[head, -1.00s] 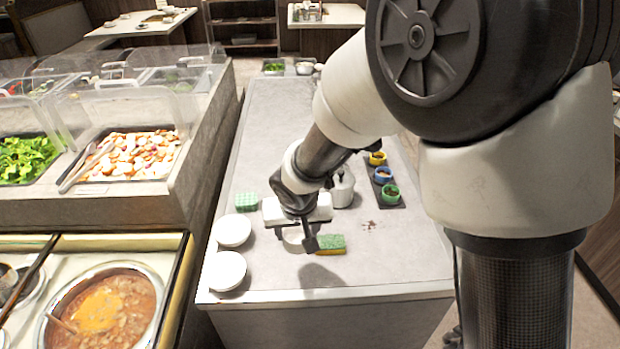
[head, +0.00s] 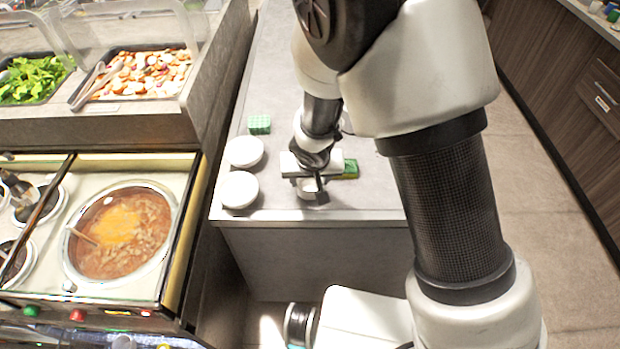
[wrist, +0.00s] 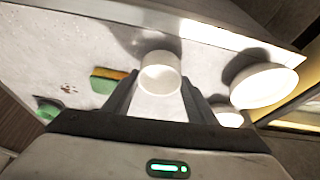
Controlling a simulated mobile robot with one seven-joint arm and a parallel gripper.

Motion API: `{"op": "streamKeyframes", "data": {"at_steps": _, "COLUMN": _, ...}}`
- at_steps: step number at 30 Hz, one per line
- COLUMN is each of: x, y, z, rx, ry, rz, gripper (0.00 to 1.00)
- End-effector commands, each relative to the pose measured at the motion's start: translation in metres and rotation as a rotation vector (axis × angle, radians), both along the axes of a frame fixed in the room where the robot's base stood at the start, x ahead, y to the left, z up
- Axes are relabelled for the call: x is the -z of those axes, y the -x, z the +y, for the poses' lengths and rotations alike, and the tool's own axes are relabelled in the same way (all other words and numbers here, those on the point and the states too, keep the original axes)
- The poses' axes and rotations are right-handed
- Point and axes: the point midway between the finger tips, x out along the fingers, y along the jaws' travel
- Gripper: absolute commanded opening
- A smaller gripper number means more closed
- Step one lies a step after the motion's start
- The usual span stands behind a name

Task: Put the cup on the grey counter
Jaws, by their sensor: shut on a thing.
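The white cup (wrist: 160,74) is between the two fingers of my gripper (wrist: 158,100) in the wrist view, and the gripper is shut on it. The cup (head: 309,187) is small and partly hidden by my gripper (head: 312,190) in the head view. It is over the near part of the grey counter (head: 278,206). A dark shadow lies on the counter surface (wrist: 60,40) beside the cup in the wrist view. I cannot tell exactly how high the cup is.
Two white bowls (head: 244,152) (head: 239,189) stand left of my gripper. A green and yellow sponge (head: 350,169) lies to its right. A green checked block (head: 259,124) sits farther back. A soup pot (head: 120,230) is at the left. Bare counter shows at the front edge.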

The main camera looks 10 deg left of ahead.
Motion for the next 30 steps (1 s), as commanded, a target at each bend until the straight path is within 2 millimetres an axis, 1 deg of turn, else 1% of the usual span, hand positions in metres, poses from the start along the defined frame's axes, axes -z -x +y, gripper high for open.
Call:
{"op": "streamKeyframes", "data": {"at_steps": 5, "x": 0.004, "y": 0.000, "z": 0.000, "rx": -0.001, "ry": 0.000, "rz": 0.000, "gripper": 0.28}}
{"op": "streamKeyframes", "data": {"at_steps": 6, "x": 0.002, "y": 0.000, "z": 0.000, "rx": -0.001, "ry": 0.001, "rz": 0.001, "gripper": 0.58}}
{"op": "streamKeyframes", "data": {"at_steps": 8, "x": 0.002, "y": 0.000, "z": 0.000, "rx": -0.001, "ry": 0.001, "rz": 0.001, "gripper": 0.69}}
{"op": "streamKeyframes", "data": {"at_steps": 9, "x": 0.002, "y": 0.000, "z": 0.000, "rx": -0.001, "ry": 0.001, "rz": 0.001, "gripper": 0.70}}
{"op": "streamKeyframes", "data": {"at_steps": 17, "x": 0.002, "y": 0.000, "z": 0.000, "rx": -0.001, "ry": 0.001, "rz": 0.001, "gripper": 0.70}}
{"op": "streamKeyframes", "data": {"at_steps": 21, "x": -0.007, "y": 0.002, "z": 0.000, "rx": 0.001, "ry": -0.002, "rz": -0.001, "gripper": 0.70}}
{"op": "streamKeyframes", "data": {"at_steps": 23, "x": -0.016, "y": 0.005, "z": -0.001, "rx": 0.000, "ry": -0.003, "rz": -0.002, "gripper": 0.70}}
{"op": "streamKeyframes", "data": {"at_steps": 30, "x": -0.065, "y": 0.024, "z": -0.008, "rx": 0.001, "ry": -0.005, "rz": -0.003, "gripper": 0.70}}
